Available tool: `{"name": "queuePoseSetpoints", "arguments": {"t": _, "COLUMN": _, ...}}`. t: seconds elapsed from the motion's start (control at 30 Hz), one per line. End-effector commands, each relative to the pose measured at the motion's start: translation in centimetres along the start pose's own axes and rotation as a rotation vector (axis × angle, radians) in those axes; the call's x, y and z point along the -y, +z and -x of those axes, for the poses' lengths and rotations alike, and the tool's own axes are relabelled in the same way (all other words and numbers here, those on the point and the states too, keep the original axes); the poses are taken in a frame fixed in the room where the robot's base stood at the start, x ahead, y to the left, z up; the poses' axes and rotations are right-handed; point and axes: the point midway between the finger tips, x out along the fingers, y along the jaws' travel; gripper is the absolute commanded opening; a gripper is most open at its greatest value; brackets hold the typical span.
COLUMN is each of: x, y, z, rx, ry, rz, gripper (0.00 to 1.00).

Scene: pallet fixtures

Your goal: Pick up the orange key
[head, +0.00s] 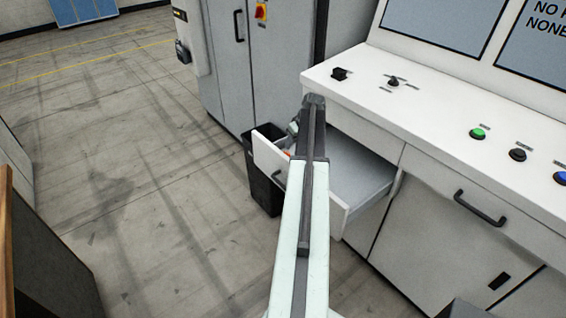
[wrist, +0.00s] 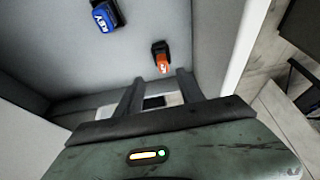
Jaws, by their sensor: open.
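The orange key (wrist: 162,63) lies in the open drawer, in the middle of the wrist view. Its orange part carries pale lettering and its dark end points away from my gripper. My gripper (wrist: 160,78) is open, with its two dark fingers spread and nothing between them. The key is just beyond the fingertips, roughly in line with the gap; I cannot tell the height between them. In the head view my arm hides most of the gripper and the key's spot. A blue key (wrist: 103,16) lies farther off to the left in the same drawer.
The open drawer (head: 352,172) juts from a white control console (head: 425,95) with buttons and knobs. Its side walls stand close around my gripper. A black bin (head: 262,188) stands by the drawer front, beside a grey cabinet (head: 221,62).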

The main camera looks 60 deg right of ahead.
Motion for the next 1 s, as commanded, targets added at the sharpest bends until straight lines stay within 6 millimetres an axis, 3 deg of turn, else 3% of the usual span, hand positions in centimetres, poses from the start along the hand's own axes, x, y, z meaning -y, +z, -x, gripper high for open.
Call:
{"name": "queuePoseSetpoints", "arguments": {"t": 0.1, "x": 0.0, "y": 0.6, "z": -1.4, "rx": 0.0, "ry": 0.0, "rz": 0.0, "gripper": 0.45}}
{"name": "queuePoseSetpoints", "arguments": {"t": 0.3, "x": -0.2, "y": 0.8, "z": -1.6, "rx": 0.0, "ry": 0.002, "rz": -0.004, "gripper": 0.45}}
{"name": "queuePoseSetpoints", "arguments": {"t": 0.5, "x": -0.6, "y": 1.1, "z": -4.0, "rx": 0.0, "ry": 0.004, "rz": -0.01, "gripper": 0.45}}
{"name": "queuePoseSetpoints", "arguments": {"t": 0.67, "x": -0.7, "y": 1.1, "z": -4.1, "rx": 0.0, "ry": 0.004, "rz": -0.011, "gripper": 0.45}}
{"name": "queuePoseSetpoints", "arguments": {"t": 1.0, "x": -0.7, "y": 1.1, "z": -9.1, "rx": 0.0, "ry": 0.005, "rz": -0.012, "gripper": 0.45}}
